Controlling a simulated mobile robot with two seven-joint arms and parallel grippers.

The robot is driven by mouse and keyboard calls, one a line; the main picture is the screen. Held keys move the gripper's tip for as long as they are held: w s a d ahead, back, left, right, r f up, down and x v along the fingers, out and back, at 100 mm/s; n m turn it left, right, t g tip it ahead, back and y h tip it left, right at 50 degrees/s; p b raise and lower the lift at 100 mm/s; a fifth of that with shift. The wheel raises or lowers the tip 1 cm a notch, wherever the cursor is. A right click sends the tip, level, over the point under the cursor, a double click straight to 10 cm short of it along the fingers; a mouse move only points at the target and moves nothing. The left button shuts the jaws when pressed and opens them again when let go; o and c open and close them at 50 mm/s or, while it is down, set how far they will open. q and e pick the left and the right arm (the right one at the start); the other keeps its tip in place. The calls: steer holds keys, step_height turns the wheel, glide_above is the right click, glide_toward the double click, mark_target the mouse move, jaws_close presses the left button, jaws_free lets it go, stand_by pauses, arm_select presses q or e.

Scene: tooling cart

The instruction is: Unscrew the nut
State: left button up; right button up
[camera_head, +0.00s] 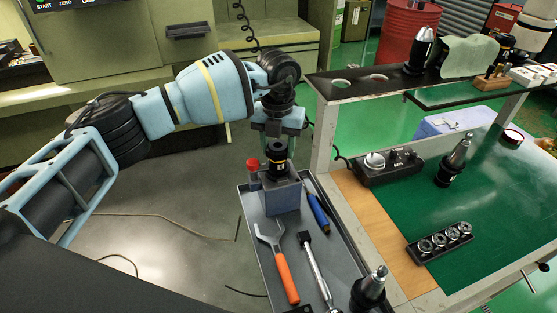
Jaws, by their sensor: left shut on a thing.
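A black tool holder (276,156) with a yellow band stands upright in a grey fixture block (281,197) at the far end of the grey tray (247,224). My left gripper (278,135) reaches in from the left and points down over the holder's top. It is shut on the nut there; its fingers and wrist hide most of the nut. A red knob (253,164) sticks up at the left of the block. My right gripper is out of view.
In the tray lie an orange-handled spanner (284,270), a blue-handled tool (318,209) and a metal wrench (314,265). A cone-shaped tool holder (369,290) stands at the near end. The cart's green top (402,204) carries more holders and a collet rack (440,243).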

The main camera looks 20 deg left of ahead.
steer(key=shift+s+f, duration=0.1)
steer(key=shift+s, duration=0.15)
arm_select(q)
steer(key=o, duration=1.4)
steer(key=shift+c, duration=0.2)
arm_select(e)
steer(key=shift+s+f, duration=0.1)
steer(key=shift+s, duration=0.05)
arm_select(q)
steer(key=shift+f+m, duration=0.1)
steer(key=shift+m, duration=0.9)
steer(key=m, duration=0.3)
steer(key=shift+m+b, duration=0.3)
steer(key=shift+b, duration=0.1)
steer(key=m+b, duration=0.1)
steer(key=m, duration=0.3)
steer(key=shift+m, duration=0.8)
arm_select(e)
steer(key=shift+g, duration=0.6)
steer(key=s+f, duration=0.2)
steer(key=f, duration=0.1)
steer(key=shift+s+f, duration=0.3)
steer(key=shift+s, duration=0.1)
